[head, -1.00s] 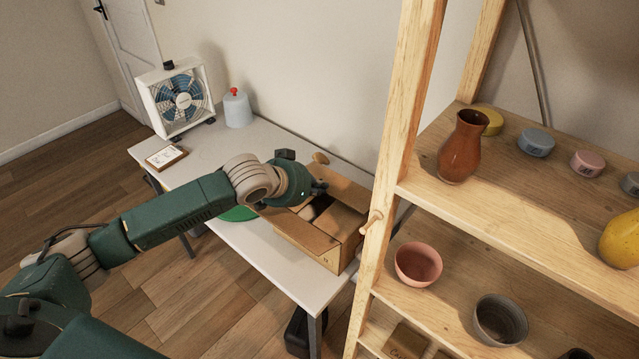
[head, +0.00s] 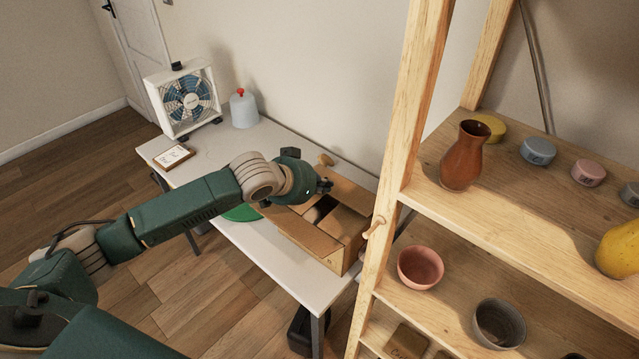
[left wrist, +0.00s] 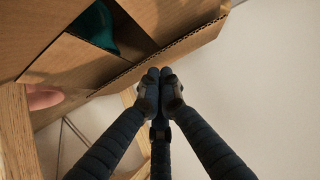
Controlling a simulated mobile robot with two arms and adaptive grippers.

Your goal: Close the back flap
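The cardboard box (head: 312,240) stands on the white table beside the shelf, with a dark gap open in its top. Its back flap (head: 352,193) is on the wall side and looks tilted over the opening; its exact angle is hard to tell. My left gripper (head: 327,186) is above the box at that flap. In the left wrist view its fingertips (left wrist: 160,77) are together, at or very near a corrugated flap edge (left wrist: 165,50); contact is unclear. The flap does not show between them. A teal thing (left wrist: 97,25) shows inside the box. My right gripper is not in view.
The wooden shelf (head: 400,120) with pots stands close to the box's right.

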